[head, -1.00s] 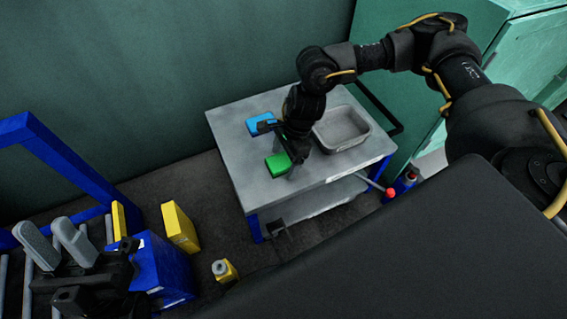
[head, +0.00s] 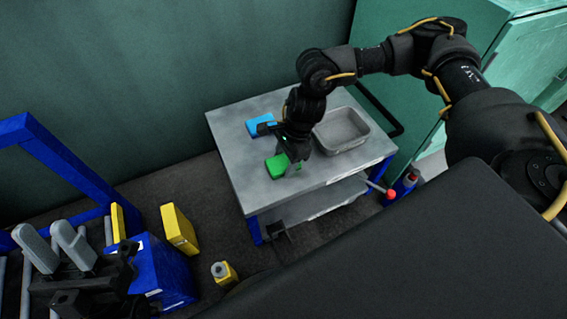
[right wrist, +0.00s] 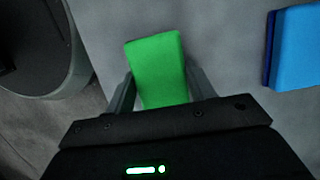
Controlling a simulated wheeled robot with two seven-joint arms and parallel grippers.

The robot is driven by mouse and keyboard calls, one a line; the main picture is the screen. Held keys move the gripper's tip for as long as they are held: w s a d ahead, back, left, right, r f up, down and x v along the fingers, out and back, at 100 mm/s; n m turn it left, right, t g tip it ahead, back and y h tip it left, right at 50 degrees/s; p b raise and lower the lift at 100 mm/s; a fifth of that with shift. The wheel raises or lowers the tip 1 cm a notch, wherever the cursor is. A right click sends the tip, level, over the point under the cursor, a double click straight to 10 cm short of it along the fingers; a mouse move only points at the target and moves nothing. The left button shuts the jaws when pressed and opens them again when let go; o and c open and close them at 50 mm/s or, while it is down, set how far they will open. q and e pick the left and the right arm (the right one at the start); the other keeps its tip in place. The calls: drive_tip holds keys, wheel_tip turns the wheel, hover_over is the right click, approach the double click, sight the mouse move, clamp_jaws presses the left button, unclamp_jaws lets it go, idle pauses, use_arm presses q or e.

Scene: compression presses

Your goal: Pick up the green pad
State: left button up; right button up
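The green pad (head: 277,167) lies on the top of the grey table, near its front left part. It also shows in the right wrist view (right wrist: 158,68), between the two fingers. My right gripper (head: 287,158) reaches down over the pad from the right. Its fingers (right wrist: 160,85) stand on either side of the pad, close to its edges, and look open; contact is hard to tell. The pad's near end is hidden by the gripper body in the right wrist view. My left gripper (head: 54,242) is open and empty at the lower left, away from the table.
A blue pad (head: 259,124) lies on the table (head: 240,182) behind the green one, and in the right wrist view (right wrist: 297,48) it is at the right. A grey bin (head: 342,130) stands to the right of the gripper. Blue and yellow parts (head: 179,229) stand at the lower left.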

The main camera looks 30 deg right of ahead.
drive_tip(key=c, duration=0.4)
